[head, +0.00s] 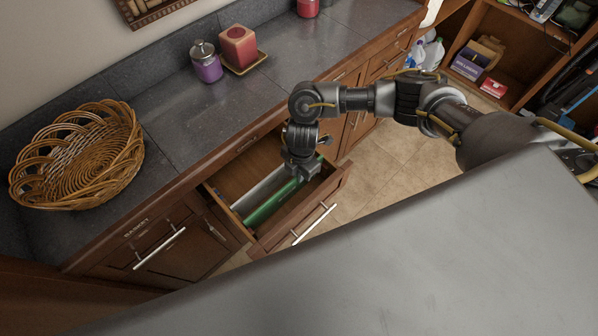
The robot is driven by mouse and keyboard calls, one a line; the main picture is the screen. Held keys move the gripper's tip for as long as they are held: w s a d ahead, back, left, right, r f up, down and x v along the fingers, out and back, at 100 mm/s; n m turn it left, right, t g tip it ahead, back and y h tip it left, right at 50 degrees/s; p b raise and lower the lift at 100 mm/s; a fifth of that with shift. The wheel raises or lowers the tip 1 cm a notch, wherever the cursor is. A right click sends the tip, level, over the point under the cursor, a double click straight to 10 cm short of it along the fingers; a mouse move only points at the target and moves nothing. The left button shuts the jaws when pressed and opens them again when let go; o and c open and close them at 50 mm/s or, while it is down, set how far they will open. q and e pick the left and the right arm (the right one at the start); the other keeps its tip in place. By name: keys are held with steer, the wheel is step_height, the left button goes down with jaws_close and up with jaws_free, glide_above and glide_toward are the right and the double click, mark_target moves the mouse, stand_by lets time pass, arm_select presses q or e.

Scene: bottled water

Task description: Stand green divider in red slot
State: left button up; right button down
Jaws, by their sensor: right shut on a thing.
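The green divider (271,204) is a long narrow piece inside the open wooden drawer (286,226). It runs lengthwise from the near left toward the upper right, beside a pale grey strip (262,188). My right gripper (304,173) reaches down into the drawer and is shut on the far end of the green divider. The fingertips are small and partly hidden by the wrist. I cannot make out a red slot, and I cannot tell whether the divider touches the drawer floor. My left gripper is not in view.
A grey counter (185,140) above the drawer holds a wicker basket (85,158), a purple jar (206,66) and a red candle (238,45). Tiled floor (375,180) is clear right of the drawer. A large grey surface fills the lower right foreground.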

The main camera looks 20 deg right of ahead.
steer(key=shift+f+b, duration=0.85)
steer(key=shift+f, duration=0.4)
steer(key=c, duration=1.5)
jaws_free()
steer(key=shift+r, duration=0.15)
steer(key=r, duration=0.7)
steer(key=r+p, duration=0.1)
steer(key=r, duration=0.2)
steer(key=shift+w+d+r, duration=0.1)
steer(key=shift+d+r, duration=0.2)
steer(key=shift+d, duration=0.05)
